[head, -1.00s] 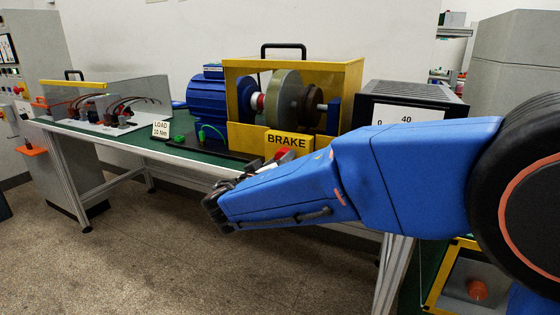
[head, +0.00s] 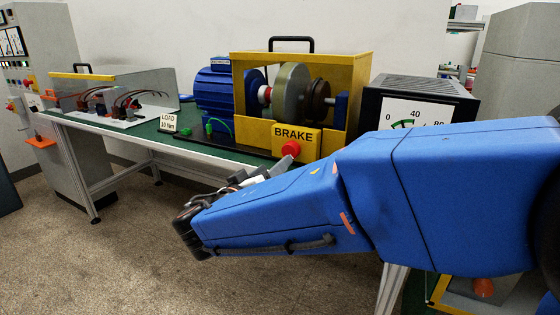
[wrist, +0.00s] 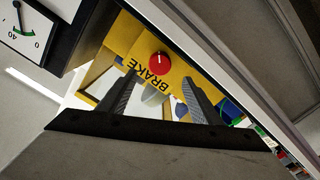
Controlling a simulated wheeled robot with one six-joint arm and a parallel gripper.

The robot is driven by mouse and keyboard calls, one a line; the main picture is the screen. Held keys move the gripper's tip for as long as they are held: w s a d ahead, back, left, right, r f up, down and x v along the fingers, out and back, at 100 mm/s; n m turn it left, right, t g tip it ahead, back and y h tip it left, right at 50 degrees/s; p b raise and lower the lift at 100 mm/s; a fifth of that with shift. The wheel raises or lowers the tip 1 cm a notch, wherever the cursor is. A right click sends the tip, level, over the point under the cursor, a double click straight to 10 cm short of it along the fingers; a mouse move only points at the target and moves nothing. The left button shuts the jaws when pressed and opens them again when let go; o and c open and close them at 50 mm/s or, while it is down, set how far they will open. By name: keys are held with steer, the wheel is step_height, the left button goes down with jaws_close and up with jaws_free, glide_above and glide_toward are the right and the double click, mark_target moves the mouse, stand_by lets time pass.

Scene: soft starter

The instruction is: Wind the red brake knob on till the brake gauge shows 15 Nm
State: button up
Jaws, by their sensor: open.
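The red brake knob (head: 291,148) sits on the yellow front panel beside the word BRAKE. In the wrist view the knob (wrist: 159,64) has a small white mark and lies just beyond the gap between my fingertips. My gripper (wrist: 160,78) is open, with nothing between its fingers; contact with the knob does not show. The brake gauge (head: 411,113) has a white face marked 0, 40 and 80 and a green arc, and my arm covers its lower part. Part of the gauge (wrist: 28,30) shows tilted in the wrist view; I cannot read its value.
A card reading LOAD 10 Nm (head: 168,123) stands at the front of the bench (head: 95,139). A blue motor (head: 212,92) and a yellow brake frame (head: 364,75) stand behind it. A wiring board (head: 130,123) is at the left.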

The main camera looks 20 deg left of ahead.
steer(key=s, duration=0.7)
steer(key=shift+s+a, duration=0.3)
steer(key=shift+s, duration=0.05)
